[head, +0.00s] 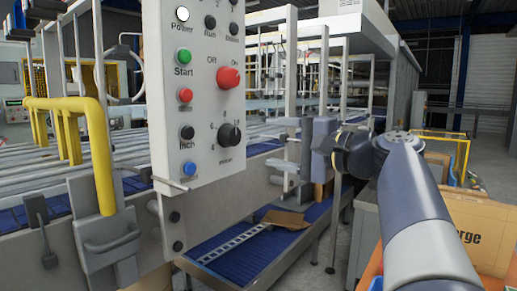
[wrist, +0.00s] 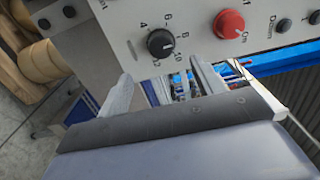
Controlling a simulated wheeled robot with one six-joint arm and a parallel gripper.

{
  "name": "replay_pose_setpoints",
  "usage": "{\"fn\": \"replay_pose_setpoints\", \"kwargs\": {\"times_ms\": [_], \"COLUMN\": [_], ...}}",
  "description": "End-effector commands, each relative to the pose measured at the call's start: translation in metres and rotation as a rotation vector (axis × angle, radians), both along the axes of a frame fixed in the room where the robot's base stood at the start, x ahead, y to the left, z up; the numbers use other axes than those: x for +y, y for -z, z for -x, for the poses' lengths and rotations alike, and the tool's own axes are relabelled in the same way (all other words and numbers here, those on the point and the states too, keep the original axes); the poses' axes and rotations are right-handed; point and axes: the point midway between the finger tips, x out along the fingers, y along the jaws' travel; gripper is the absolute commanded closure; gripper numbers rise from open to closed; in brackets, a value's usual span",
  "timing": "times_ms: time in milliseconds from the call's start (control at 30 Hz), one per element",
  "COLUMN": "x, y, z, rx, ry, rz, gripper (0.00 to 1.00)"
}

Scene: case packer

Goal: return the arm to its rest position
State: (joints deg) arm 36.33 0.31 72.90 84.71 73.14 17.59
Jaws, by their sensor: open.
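My gripper (head: 292,153) is at the middle of the head view, at the end of my raised arm, to the right of the grey control panel (head: 207,135). In the wrist view, my gripper (wrist: 160,78) has its two pale fingers spread apart with nothing held between them. The panel (wrist: 200,15) lies beyond the fingertips, with a black dial (wrist: 161,43) and a red knob (wrist: 229,24) close above them. I cannot tell the exact gap between fingers and panel.
A blue conveyor (head: 235,252) with a flat cardboard piece (head: 284,219) runs below. Yellow pipes (head: 98,150) and a lever (head: 43,225) stand at left. Cardboard boxes (head: 482,232) are at right, beside my arm. Open floor shows at the back right.

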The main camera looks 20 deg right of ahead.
Motion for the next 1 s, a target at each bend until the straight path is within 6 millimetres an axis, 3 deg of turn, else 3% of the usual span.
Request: {"fn": "replay_pose_setpoints", "kwargs": {"times_ms": [233, 700, 1000], "x": [0.012, 0.054, 0.064], "y": [-0.001, -0.001, -0.001], "z": [-0.015, -0.074, -0.088], "rx": [0.001, 0.001, -0.001], "ry": [-0.005, -0.003, -0.001], "rz": [-0.001, -0.001, -0.001], "gripper": [0.36, 0.36, 0.36]}}
